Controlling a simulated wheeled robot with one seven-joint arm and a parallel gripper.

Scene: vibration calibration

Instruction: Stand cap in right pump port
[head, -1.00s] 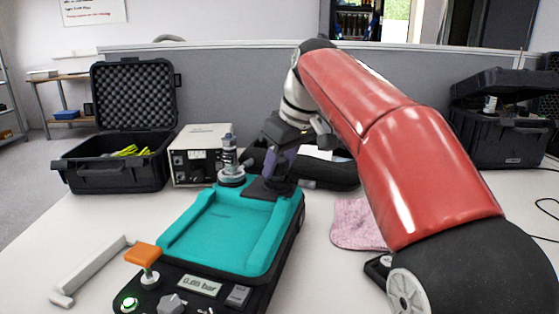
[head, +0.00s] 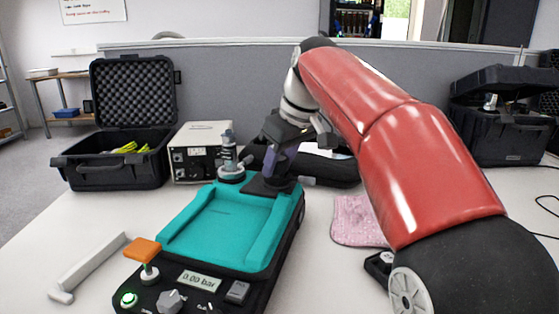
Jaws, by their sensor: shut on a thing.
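The pump (head: 222,226) is a black unit with a teal tray top, a lit display reading about 0.00 bar, a knob and an orange-topped lever. A grey, dark-topped fitting (head: 230,160) stands upright at its back left. My gripper (head: 272,180) points down at the pump's back right corner, over the right port area. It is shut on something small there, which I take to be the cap. The fingers and the dark surface hide the cap and the right port, so I cannot tell whether the cap is seated or upright.
An open black case (head: 115,165) and a beige instrument box (head: 198,150) stand behind left. A dark soft case (head: 325,170) lies behind my gripper. A pink cloth (head: 357,220) lies to the right. A grey L-shaped bar (head: 88,268) lies left of the pump.

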